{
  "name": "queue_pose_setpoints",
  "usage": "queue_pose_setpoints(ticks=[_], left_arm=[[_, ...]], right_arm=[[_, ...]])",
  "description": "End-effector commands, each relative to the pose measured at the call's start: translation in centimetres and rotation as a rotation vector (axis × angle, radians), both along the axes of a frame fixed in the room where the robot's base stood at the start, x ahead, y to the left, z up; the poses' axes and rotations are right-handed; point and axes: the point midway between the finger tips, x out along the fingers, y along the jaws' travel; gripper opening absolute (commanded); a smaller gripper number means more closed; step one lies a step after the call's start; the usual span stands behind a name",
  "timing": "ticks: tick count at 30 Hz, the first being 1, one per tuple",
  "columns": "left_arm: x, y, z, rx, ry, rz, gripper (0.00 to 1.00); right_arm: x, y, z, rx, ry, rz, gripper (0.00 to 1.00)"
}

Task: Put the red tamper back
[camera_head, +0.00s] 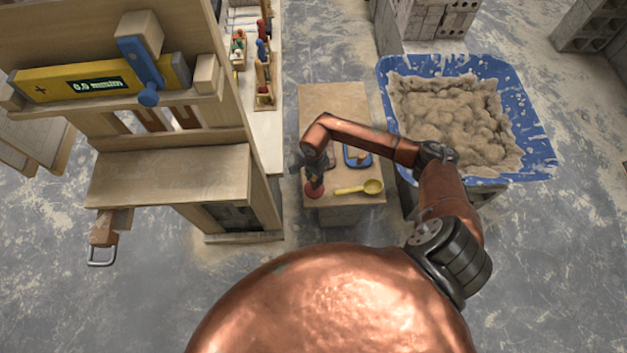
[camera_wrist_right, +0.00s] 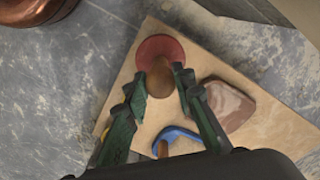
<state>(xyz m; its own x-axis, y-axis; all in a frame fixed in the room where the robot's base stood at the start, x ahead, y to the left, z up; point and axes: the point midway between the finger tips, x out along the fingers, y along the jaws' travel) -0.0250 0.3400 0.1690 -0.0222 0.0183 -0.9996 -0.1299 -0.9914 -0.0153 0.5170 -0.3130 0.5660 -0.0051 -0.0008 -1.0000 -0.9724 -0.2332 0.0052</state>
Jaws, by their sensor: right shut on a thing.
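The red tamper (camera_head: 314,192) is at the near left corner of the small wooden-topped stand (camera_head: 335,100). In the right wrist view its round red head (camera_wrist_right: 160,48) shows beyond my fingertips, with its brown handle (camera_wrist_right: 160,80) between them. My right gripper (camera_head: 314,178) is shut on the tamper's handle, coming down from above. It also shows in the right wrist view (camera_wrist_right: 158,92). I cannot tell whether the red head touches the stand top. My left gripper is not in view.
A yellow scoop (camera_head: 360,188) and a blue tool (camera_head: 357,155) lie on the stand close to the tamper. A brownish block (camera_wrist_right: 228,105) is beside the gripper. A blue tub (camera_head: 530,140) of mortar stands right; a wooden cabinet (camera_head: 165,175) stands left.

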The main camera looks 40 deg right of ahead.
Motion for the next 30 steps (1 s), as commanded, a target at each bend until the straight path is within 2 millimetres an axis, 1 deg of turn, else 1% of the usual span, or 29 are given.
queue_pose_setpoints(ticks=[5, 6, 9, 12, 20, 23, 24, 30], left_arm=[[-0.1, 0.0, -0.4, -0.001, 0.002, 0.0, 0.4], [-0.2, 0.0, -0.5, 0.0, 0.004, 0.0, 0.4], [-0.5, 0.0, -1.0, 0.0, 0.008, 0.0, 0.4], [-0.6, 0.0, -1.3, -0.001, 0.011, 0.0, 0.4], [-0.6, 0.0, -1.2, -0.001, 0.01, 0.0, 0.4], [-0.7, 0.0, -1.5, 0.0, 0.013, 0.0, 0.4], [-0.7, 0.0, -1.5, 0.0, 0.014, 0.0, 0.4], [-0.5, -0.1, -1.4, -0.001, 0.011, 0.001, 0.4]], right_arm=[[0.6, -0.4, -0.9, 0.0, 0.0, -0.001, 0.01], [0.8, -0.7, -1.3, 0.0, 0.001, -0.002, 0.01], [0.7, -0.5, -3.1, 0.003, 0.004, -0.001, 0.01], [0.8, -0.5, -4.2, 0.003, 0.002, -0.001, 0.01], [0.9, -0.6, -4.1, -0.001, -0.001, 0.001, 0.01], [0.9, -0.7, -4.4, -0.001, -0.001, 0.001, 0.01], [0.8, -0.7, -4.5, -0.001, 0.0, 0.001, 0.24], [0.8, -0.6, -4.4, 0.0, -0.001, 0.0, 0.38]])
